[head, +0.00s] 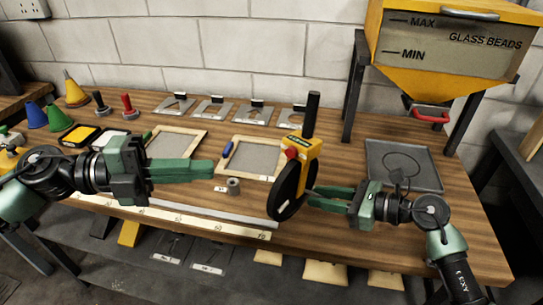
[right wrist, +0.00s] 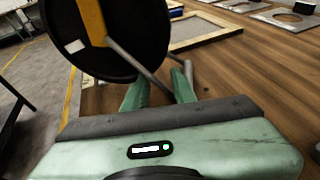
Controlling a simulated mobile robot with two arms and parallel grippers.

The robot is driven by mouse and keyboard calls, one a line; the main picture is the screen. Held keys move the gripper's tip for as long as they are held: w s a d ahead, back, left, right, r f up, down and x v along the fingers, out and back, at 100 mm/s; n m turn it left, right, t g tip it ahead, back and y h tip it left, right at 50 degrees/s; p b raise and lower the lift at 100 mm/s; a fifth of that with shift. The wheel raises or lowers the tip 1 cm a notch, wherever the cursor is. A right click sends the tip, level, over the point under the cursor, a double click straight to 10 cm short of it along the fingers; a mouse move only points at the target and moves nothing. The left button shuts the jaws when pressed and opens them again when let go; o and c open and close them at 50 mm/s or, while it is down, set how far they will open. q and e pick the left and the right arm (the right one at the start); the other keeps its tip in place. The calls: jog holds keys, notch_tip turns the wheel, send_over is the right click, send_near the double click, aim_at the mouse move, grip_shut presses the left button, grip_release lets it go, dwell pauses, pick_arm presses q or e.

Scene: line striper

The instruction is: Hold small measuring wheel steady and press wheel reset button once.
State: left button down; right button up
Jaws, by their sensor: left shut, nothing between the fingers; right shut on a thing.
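The small measuring wheel has a yellow body (head: 309,152), a black upright handle (head: 310,115) and a black wheel (head: 287,192). It stands upright near the table's front edge. Its red reset button (head: 291,153) is on the left side of the body, facing my left arm. My right gripper (head: 312,196) is shut on the measuring wheel from the right, low down; the right wrist view shows its fingers (right wrist: 160,88) at a grey rod (right wrist: 138,66) beside the black wheel (right wrist: 110,35). My left gripper (head: 212,169) is shut and empty, pointing right, apart from the button.
Two wood-framed panels (head: 236,139) lie behind, one with a blue marker (head: 227,149). A small grey cylinder (head: 233,186) sits between left gripper and wheel. A ruler strip (head: 200,224) runs along the front edge. A dark tray (head: 421,178) and the glass beads hopper (head: 450,45) are at right.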

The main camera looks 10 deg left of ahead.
pick_arm(q)
jog(key=shift+d, duration=0.1)
pick_arm(e)
jog(key=shift+f, duration=0.15)
pick_arm(q)
send_near(291, 153)
jog(key=s+d, duration=0.2)
jog(key=d, duration=0.3)
jog(key=shift+w+d+f, duration=0.15)
jog(key=shift+w+d, duration=0.05)
jog(key=shift+w, duration=0.4)
jog(key=shift+w+d+f, duration=0.15)
jog(key=shift+w+d, duration=0.05)
jog(key=shift+w, duration=0.4)
jog(key=shift+w+d+f, duration=0.2)
jog(key=shift+w, duration=0.35)
jog(key=shift+w, duration=0.1)
